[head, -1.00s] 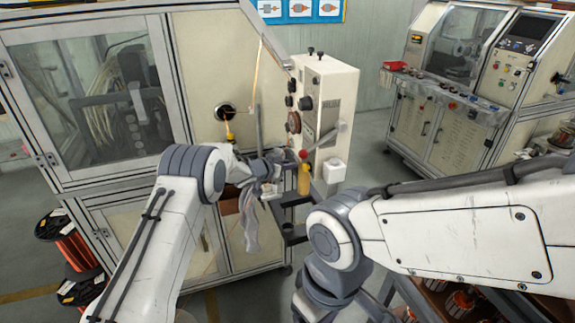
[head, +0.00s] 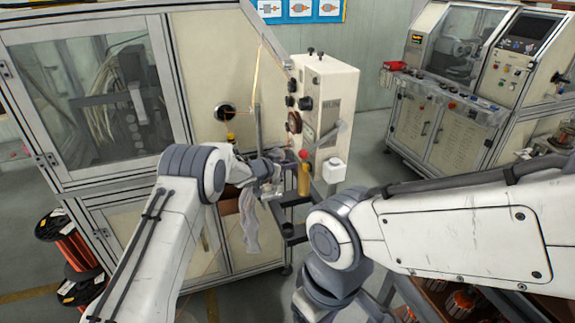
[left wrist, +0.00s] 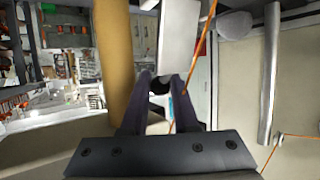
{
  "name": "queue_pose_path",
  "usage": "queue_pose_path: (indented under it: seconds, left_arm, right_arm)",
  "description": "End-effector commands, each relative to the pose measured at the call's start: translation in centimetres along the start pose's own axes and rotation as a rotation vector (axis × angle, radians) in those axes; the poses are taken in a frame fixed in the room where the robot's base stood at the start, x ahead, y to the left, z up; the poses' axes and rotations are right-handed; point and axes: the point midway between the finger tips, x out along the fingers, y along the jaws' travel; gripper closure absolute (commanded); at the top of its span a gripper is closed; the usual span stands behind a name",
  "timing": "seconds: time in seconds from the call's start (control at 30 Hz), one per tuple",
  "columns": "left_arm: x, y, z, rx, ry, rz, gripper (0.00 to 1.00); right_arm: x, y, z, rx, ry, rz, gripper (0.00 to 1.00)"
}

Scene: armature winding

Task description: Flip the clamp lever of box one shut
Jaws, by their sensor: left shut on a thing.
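Box one is probably the cream control box (head: 328,95) with dark knobs in the head view. A grey lever arm (head: 330,133) slants across its face. My left gripper (head: 277,168) is beside the box's lower left, small and partly hidden by its own wrist. In the left wrist view its dark fingers (left wrist: 167,88) are nearly together, at the lower end of a pale bar (left wrist: 180,35) that looks like the clamp lever; the contact is hard to see. An orange wire (left wrist: 202,45) passes by the right finger. My right gripper is not in view.
A yellow cylinder with a red top (head: 304,178) stands close to the left gripper; it also shows large in the left wrist view (left wrist: 115,65). A grey cloth (head: 248,225) hangs below. The cream winding machine (head: 207,85) is behind. Copper spools (head: 68,245) are at lower left.

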Motion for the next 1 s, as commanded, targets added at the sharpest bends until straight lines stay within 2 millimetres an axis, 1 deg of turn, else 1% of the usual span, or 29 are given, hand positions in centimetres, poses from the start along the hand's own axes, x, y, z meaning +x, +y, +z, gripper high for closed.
queue_pose_path:
  seconds: [0.27,0.47,0.67,1.0]
  left_arm:
    - [0.0,0.0,0.1,-0.001,0.001,0.001,1.00]
    - [-0.2,-0.3,0.4,-0.025,0.036,0.010,1.00]
    - [-0.9,-0.8,0.6,-0.086,0.132,0.036,1.00]
    - [-2.5,-1.8,0.8,-0.217,0.340,0.095,1.00]
  right_arm:
    - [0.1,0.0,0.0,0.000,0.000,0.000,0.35]
    - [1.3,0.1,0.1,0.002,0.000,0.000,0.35]
    - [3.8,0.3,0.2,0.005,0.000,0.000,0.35]
    - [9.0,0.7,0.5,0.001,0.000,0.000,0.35]
